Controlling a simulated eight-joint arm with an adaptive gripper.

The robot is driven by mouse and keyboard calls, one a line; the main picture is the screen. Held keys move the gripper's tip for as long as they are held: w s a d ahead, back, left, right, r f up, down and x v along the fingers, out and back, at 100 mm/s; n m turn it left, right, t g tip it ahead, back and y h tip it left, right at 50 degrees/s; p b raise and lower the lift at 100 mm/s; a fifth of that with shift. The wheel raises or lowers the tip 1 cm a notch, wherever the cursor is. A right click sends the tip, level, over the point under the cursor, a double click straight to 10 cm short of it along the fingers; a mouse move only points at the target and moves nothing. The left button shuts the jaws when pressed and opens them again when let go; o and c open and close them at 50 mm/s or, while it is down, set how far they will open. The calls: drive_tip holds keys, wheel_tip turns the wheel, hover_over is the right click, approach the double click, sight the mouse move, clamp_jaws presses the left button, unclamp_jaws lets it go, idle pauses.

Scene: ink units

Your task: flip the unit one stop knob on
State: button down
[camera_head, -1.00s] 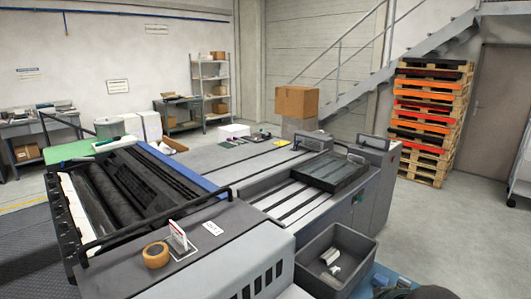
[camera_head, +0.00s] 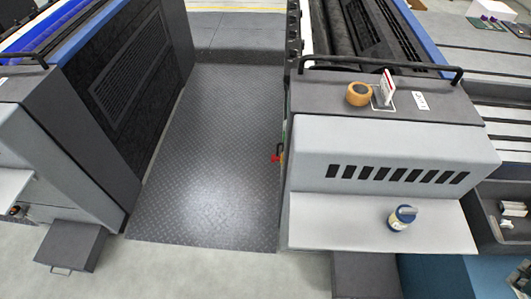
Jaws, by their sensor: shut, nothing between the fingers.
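A small red knob-like part (camera_head: 276,158) sticks out low from the walkway side of the right-hand ink unit (camera_head: 390,150). It is too small to tell its setting. A second small reddish-orange part (camera_head: 14,210) sits low on the front of the left-hand unit (camera_head: 60,130), near the left picture edge. A white label (camera_head: 421,101) lies on top of the right unit, but its lettering is not clear. I cannot tell from it which unit is unit one. My gripper is not recognisable in this view.
A ribbed dark walkway (camera_head: 210,160) runs between the units. A tape roll (camera_head: 359,94) and a small sign (camera_head: 386,88) stand on the right unit. A blue-and-white bottle (camera_head: 402,217) is on its front shelf (camera_head: 330,222). A grey step box (camera_head: 70,245) stands at left; a bin (camera_head: 490,235) stands at right.

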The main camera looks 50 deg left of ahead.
drive_tip(key=w+a+r+n+g, duration=0.2)
drive_tip(key=w+a+r+n, duration=0.3)
drive_tip(key=w+a+r, duration=0.4)
drive_tip(key=w+a+r+n+g+p, duration=0.1)
drive_tip(key=w+a+r+n, duration=0.2)
drive_tip(key=a, duration=0.6)
drive_tip(key=w+a+r+n+p, duration=0.1)
drive_tip(key=w+a+r+n, duration=0.2)
drive_tip(key=a, duration=0.7)
drive_tip(key=a+f+n+g, duration=0.1)
drive_tip(key=a+n, duration=0.2)
drive_tip(key=a, duration=1)
drive_tip(key=s+a+f+n+p, duration=0.15)
drive_tip(key=a+n, duration=0.25)
drive_tip(key=a, duration=0.9)
drive_tip(key=a+f+n+g, duration=0.1)
drive_tip(key=a+f+n, duration=0.15)
drive_tip(key=a, duration=0.95)
drive_tip(key=s+a+f+n+h, duration=0.1)
drive_tip(key=s+a+f+n, duration=0.25)
drive_tip(key=s+a, duration=0.55)
drive_tip(key=s+a+f+n+h, duration=0.1)
drive_tip(key=s+a+f+n, duration=0.25)
drive_tip(key=a, duration=0.95)
wheel_tip(320, 180, down, 42)
drive_tip(key=s, duration=0.1)
drive_tip(key=shift+d+p, duration=0.15)
drive_tip(key=shift+p, duration=0.25)
drive_tip(key=shift+f+m, duration=0.2)
drive_tip(key=shift+m, duration=0.05)
